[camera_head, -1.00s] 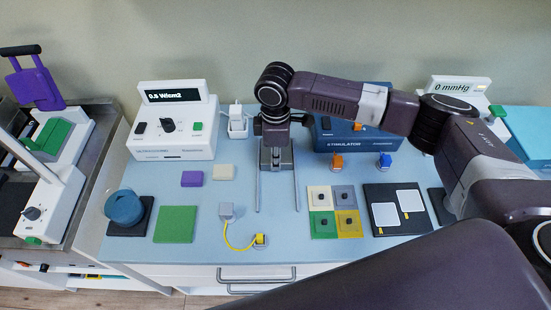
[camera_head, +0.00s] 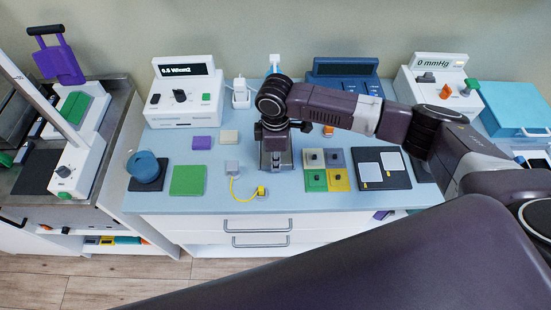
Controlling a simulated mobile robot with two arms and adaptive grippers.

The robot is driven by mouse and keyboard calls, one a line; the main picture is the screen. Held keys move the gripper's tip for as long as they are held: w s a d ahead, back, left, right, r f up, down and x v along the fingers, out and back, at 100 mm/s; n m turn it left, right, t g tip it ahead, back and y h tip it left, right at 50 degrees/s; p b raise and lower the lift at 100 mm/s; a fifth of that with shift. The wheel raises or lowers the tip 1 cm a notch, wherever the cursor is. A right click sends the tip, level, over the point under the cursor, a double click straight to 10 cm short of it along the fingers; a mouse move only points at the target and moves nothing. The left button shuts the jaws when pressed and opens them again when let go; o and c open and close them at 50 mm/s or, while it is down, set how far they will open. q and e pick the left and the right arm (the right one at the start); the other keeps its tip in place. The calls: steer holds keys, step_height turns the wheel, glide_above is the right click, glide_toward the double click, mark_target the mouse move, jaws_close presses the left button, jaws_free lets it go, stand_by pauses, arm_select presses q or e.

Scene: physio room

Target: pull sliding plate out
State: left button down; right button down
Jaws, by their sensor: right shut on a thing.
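My right gripper (camera_head: 275,163) points down over the middle of the worktop (camera_head: 215,150), its arm coming in from the right. It is shut, and its own body hides what is between the fingers. I cannot clearly tell which thing is the sliding plate. The worktop's white front below has a drawer with a grey bar handle (camera_head: 256,224). A grey plug with a yellow lead (camera_head: 233,187) lies just left of the gripper. My left gripper is not in view.
A white ultrasound unit (camera_head: 184,95) stands back left, a blue stimulator (camera_head: 345,70) behind my arm. A green pad (camera_head: 188,180) lies front left. Coloured squares (camera_head: 327,170) and a black mat with white pads (camera_head: 382,168) lie right. A purple-handled device (camera_head: 60,64) stands far left.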

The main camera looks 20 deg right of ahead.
steer(key=c, duration=2.3)
jaws_free()
steer(key=shift+w, duration=0.2)
steer(key=shift+c, duration=0.2)
steer(key=shift+o, duration=1.5)
steer(key=shift+r, duration=0.1)
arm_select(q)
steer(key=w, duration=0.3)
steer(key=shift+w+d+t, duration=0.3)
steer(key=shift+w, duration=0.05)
arm_select(e)
step_height(320, 180, up, 12)
